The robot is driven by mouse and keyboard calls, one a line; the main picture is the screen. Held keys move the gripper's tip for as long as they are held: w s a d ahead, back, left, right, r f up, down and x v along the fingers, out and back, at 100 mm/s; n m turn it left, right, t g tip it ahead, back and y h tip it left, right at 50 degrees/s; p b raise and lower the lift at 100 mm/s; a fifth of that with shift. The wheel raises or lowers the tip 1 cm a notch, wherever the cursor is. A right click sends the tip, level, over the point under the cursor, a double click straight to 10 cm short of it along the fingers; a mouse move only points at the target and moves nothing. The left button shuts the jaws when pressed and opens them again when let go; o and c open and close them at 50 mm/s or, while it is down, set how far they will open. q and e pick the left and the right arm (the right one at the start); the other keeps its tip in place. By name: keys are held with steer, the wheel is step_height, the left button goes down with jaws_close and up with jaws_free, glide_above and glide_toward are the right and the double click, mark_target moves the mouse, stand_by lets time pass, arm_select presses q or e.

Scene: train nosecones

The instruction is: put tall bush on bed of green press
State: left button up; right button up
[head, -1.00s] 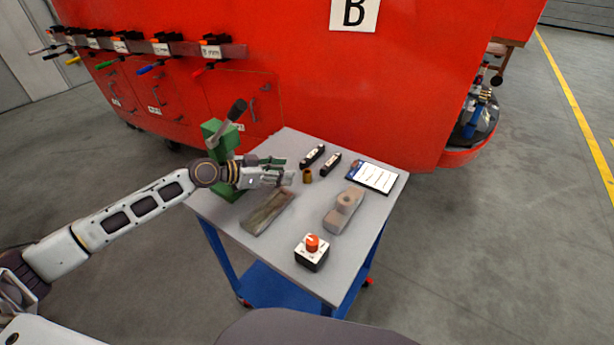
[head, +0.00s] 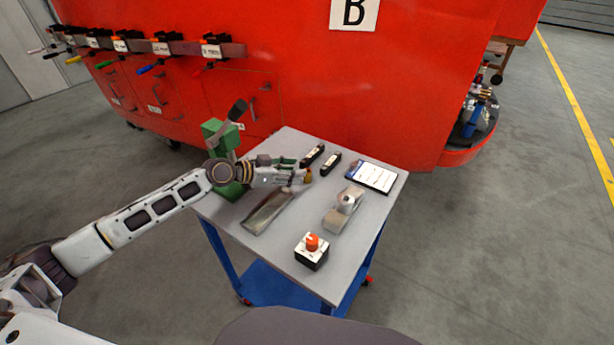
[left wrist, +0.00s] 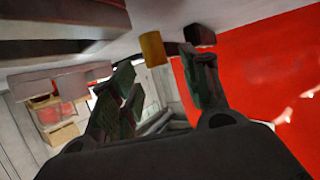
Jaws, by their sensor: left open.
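The tall bush, a small brass-coloured cylinder (head: 308,175), stands upright on the grey table top (head: 290,222). My left gripper (head: 298,178) is open and low over the table, with its fingertips at the bush and partly covering it. In the left wrist view the bush (left wrist: 153,48) shows just beyond the gap between the open fingers (left wrist: 163,72). I cannot tell whether they touch it. The green press (head: 218,138), with a dark lever, stands at the table's left corner. My left arm hides its bed. My right gripper is not in view.
Two dark blocks (head: 330,163) lie behind the bush, close to the gripper. A clipboard (head: 371,177), a grey part with a round top (head: 343,208), a flat tray-like piece (head: 266,212) and a box with an orange knob (head: 312,250) are also on the table. A red train body (head: 300,70) stands behind.

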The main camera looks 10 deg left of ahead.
mark_target(309, 171)
arm_select(q)
steer(key=shift+x, duration=1)
steer(key=shift+p+x, duration=0.3)
steer(key=shift+x, duration=0.5)
steer(key=shift+w+d+f, duration=0.3)
steer(key=shift+d+f, duration=0.05)
steer(key=shift+d, duration=0.1)
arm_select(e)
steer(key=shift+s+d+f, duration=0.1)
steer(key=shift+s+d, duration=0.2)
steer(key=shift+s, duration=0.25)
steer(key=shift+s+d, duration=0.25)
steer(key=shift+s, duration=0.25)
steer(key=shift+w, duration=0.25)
arm_select(q)
steer(key=shift+c, duration=0.4)
jaws_close()
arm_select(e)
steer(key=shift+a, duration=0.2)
arm_select(q)
steer(key=shift+r, duration=0.1)
